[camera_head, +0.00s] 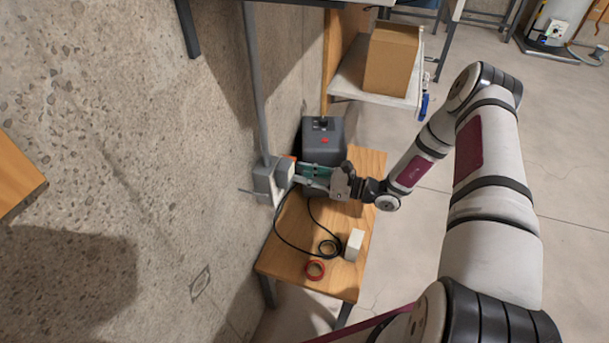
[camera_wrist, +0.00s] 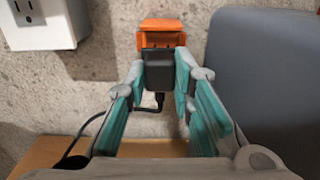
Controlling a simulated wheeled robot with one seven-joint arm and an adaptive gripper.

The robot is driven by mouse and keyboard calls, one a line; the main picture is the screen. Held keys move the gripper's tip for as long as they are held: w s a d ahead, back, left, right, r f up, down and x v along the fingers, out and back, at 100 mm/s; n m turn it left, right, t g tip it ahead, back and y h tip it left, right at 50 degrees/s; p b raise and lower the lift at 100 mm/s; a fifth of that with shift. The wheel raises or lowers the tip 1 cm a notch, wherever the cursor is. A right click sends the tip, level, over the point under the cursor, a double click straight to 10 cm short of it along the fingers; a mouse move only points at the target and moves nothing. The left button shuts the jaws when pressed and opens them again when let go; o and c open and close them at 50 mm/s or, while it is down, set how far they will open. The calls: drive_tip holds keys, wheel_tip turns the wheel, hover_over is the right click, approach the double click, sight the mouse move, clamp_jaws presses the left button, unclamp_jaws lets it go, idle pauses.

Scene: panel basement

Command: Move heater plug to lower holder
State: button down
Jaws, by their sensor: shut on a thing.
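The black heater plug (camera_wrist: 158,74) is between the teal-padded fingers of my gripper (camera_wrist: 164,80), which is shut on it; its cord hangs down below. An orange holder (camera_wrist: 162,32) on the concrete wall is right behind and above the plug. I cannot tell whether the plug touches it or sits in it. In the head view my gripper (camera_head: 306,173) is close to the wall, beside a grey outlet box (camera_head: 265,184), and hides the plug. The outlet box's pale face with sockets (camera_wrist: 42,22) is at upper left in the wrist view.
A dark grey box with a red button (camera_head: 323,141) stands right behind my gripper. The wooden table (camera_head: 338,282) below holds looped black cable (camera_head: 290,240), a red tape ring (camera_head: 315,270) and a small white block (camera_head: 354,245). A cardboard box (camera_head: 391,60) sits on a shelf behind.

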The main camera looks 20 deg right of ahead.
drive_tip(key=shift+w+r+p, duration=0.1)
drive_tip(key=shift+r+p, duration=0.35)
drive_tip(key=shift+r, duration=0.25)
idle(0.6)
idle(0.5)
drive_tip(key=c, duration=1.3)
unclamp_jaws()
